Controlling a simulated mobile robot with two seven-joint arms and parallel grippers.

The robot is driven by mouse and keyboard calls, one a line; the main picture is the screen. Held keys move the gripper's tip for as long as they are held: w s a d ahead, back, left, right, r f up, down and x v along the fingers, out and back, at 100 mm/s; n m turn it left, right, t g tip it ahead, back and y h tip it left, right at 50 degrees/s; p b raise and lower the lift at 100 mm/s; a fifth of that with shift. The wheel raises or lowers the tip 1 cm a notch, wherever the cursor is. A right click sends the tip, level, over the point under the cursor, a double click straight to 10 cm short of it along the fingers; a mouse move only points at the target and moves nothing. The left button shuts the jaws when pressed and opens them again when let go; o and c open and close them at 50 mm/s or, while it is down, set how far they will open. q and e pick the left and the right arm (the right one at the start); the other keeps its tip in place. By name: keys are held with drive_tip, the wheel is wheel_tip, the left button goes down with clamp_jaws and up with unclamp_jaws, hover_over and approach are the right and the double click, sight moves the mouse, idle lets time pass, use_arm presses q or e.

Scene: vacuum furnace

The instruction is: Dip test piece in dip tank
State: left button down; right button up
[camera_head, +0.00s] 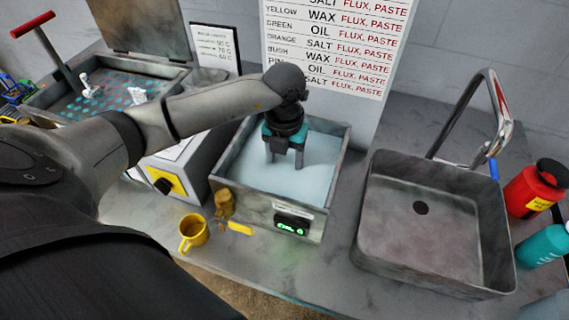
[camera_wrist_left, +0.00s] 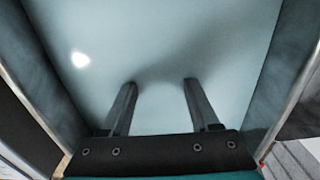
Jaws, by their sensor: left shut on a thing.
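The dip tank (camera_head: 258,213) is an open grey metal box with a green-lit display on its front, full of pale blue-grey liquid (camera_head: 316,172). My right gripper is not in view.
A grey sink (camera_head: 420,245) with a tall tap (camera_head: 492,125) stands to the right, with red (camera_head: 532,188) and teal (camera_head: 541,246) containers beyond it. A yellow mug (camera_head: 194,232) stands before the tank. A perforated tray (camera_head: 105,98) is at left; a wall chart (camera_head: 335,45) hangs behind.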

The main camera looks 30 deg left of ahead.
use_arm(q)
wheel_tip(320, 180, up, 12)
drive_tip(key=p, duration=0.8)
drive_tip(key=shift+p, duration=0.35)
drive_tip(key=shift+f, duration=0.15)
idle(1.0)
